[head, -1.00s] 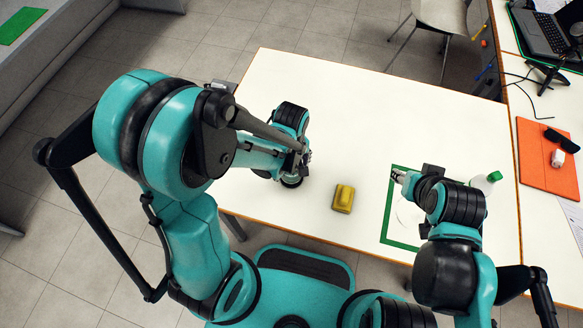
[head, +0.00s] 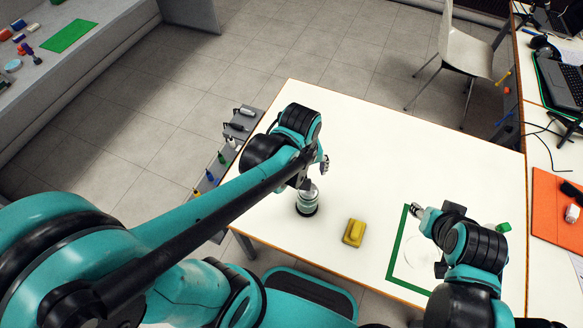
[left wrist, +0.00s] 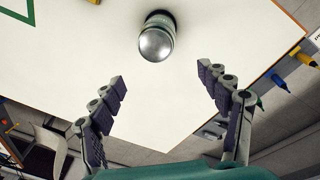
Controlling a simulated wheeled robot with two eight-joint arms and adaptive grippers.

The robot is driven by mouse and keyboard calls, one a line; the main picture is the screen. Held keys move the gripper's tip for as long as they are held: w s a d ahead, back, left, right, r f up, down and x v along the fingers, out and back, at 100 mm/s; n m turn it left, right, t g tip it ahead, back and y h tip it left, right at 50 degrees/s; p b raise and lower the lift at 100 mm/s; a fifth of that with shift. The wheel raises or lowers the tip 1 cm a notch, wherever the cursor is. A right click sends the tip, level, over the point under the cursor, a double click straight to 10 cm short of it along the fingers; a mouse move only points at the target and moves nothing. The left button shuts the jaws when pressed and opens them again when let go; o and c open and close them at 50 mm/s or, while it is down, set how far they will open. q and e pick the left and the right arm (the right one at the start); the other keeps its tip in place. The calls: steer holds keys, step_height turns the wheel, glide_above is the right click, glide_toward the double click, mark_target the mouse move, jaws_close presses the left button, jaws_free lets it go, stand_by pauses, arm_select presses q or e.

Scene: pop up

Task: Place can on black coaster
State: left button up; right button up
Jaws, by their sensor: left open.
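A silver-topped can (head: 308,197) stands upright near the table's front left edge. A dark rim, the black coaster (head: 306,213), shows beneath it, and the can appears to rest on it. In the left wrist view the can (left wrist: 156,40) lies beyond the fingertips, apart from them, and mostly hides the coaster. My left gripper (left wrist: 163,88) is open and empty. In the head view my left gripper (head: 314,172) is just behind and above the can. My right gripper (head: 417,211) is over the green square outline; its finger state is too small to tell.
A yellow sponge-like block (head: 354,233) lies right of the can. A green square outline (head: 397,247) is on the table (head: 380,140) under my right arm. A green-capped item (head: 503,227) is beyond that arm. The table's back middle is clear.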

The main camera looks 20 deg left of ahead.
arm_select(q)
steer(key=s+a+r+m+t, duration=0.3)
steer(key=a+r+m+t, duration=0.2)
steer(key=r+m, duration=0.2)
steer(key=shift+s+r, duration=0.15)
steer(key=shift+s, duration=0.05)
